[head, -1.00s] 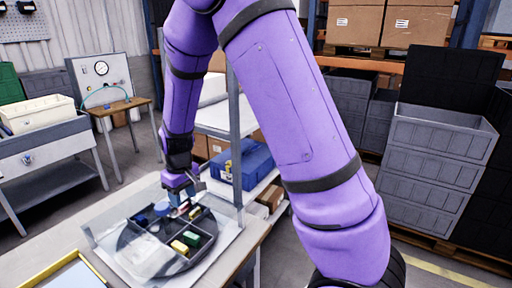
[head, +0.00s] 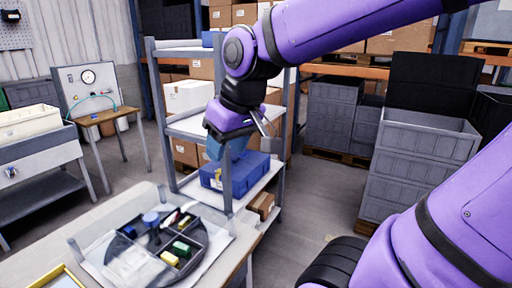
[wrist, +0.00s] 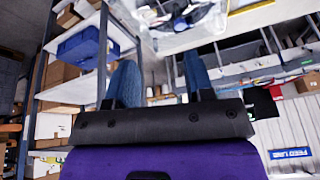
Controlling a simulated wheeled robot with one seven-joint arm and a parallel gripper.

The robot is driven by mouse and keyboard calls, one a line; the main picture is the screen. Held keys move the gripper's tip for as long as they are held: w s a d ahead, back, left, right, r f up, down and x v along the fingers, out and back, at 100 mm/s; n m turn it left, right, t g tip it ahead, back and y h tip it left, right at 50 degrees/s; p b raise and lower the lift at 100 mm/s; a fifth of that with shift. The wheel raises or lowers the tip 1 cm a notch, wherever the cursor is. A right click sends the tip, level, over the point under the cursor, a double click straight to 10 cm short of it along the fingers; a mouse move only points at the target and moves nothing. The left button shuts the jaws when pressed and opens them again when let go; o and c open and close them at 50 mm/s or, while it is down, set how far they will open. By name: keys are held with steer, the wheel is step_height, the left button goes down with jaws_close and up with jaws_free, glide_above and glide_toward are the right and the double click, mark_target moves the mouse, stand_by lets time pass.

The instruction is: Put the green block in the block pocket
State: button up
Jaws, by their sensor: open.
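The green block (head: 181,249) lies in the front right pocket of a dark round divided tray (head: 205,240), just behind a yellow block (head: 169,258). No marking shows which pocket is the block pocket. My gripper (head: 227,150) is raised above and to the right of the tray, in front of the shelf rack. In the wrist view its two blue fingers (wrist: 162,82) are spread, with nothing between them. The tray shows only partly at the top of the wrist view, where the green block cannot be made out.
A clear low-walled bin surrounds the tray. The grey shelf rack (head: 222,185) with a blue case (head: 240,174) stands close to my gripper.

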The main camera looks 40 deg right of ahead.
steer(key=s+d+r+t, duration=0.1)
steer(key=s, duration=0.6)
steer(key=shift+r+m+h, duration=0.25)
steer(key=shift+m+h, duration=0.15)
stand_by(0.7)
